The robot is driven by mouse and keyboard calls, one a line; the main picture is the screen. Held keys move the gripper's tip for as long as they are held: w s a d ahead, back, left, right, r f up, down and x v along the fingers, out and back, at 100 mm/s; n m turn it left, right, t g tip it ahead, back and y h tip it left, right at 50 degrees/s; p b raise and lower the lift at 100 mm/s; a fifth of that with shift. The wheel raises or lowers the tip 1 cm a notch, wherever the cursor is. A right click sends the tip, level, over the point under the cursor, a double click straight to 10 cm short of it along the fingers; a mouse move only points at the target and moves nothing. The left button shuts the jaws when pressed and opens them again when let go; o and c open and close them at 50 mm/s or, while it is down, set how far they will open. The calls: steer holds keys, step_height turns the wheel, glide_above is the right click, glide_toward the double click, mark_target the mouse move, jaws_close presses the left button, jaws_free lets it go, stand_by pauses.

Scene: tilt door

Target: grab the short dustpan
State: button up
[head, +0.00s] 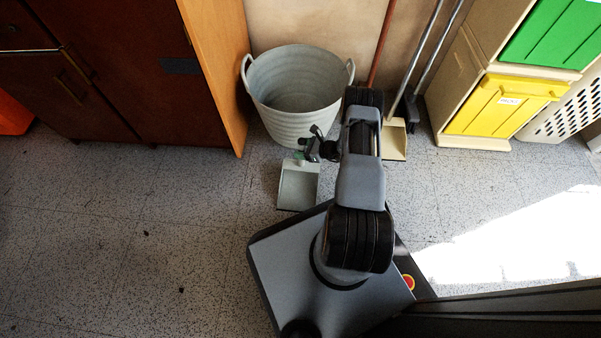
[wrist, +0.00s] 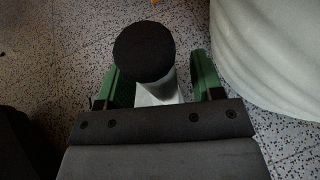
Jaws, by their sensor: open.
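The short dustpan (head: 297,188) is a pale grey-green pan on the floor in front of the basket, left of my arm in the head view. My gripper (head: 305,153) is just above its back edge and hides most of its handle there. In the wrist view my gripper (wrist: 161,78) is open, with a green finger on each side of an upright pale handle with a round black end (wrist: 145,52). The handle stands between the fingers, and I cannot tell whether either finger touches it. Part of the pale pan shows below the handle.
A large pale basket (head: 292,90) stands close behind the gripper; it also fills the right of the wrist view (wrist: 275,50). A long-handled dustpan (head: 396,140) leans at the wall behind my arm. Dark cabinets (head: 110,95) stand left, bins (head: 500,105) right. The left floor is clear.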

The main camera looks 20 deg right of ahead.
steer(key=shift+w+a, duration=0.1)
jaws_close()
stand_by(0.6)
